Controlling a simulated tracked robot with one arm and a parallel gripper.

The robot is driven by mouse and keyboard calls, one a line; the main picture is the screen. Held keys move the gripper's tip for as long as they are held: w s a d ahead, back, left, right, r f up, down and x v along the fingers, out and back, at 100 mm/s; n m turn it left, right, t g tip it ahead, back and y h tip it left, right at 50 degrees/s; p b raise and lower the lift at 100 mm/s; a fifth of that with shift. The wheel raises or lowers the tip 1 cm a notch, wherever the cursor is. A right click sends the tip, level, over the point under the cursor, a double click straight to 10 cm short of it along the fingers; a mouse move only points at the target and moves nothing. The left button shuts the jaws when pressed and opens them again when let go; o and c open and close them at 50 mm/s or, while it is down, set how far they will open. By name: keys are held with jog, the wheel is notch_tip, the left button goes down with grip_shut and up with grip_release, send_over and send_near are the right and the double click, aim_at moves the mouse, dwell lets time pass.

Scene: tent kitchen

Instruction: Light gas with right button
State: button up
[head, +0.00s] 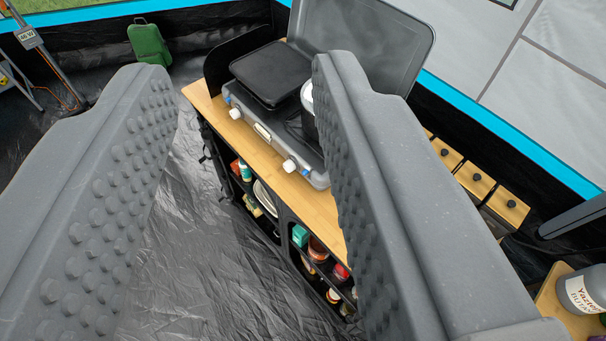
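The grey gas stove (262,131) with its lid raised stands on a wooden-topped kitchen unit (318,208). Two white knobs show on its front: the left knob (235,114) and the right knob (289,166). A black griddle plate (271,73) covers the stove's left side. A pot (308,100) stands on the right side, mostly hidden behind my right finger. My gripper (245,80) is open and empty, its two studded grey fingers wide apart. The stove shows in the gap between them, farther away, and neither finger appears to touch it.
Shelves under the top hold jars, plates (265,197) and several small containers. A green canister (149,45) stands on the floor at the back left. Wooden-lidded boxes (478,183) and a labelled gas bottle (583,290) are at the right. The dark floor (200,270) before the unit is clear.

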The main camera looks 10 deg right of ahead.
grip_shut()
dwell(1.4)
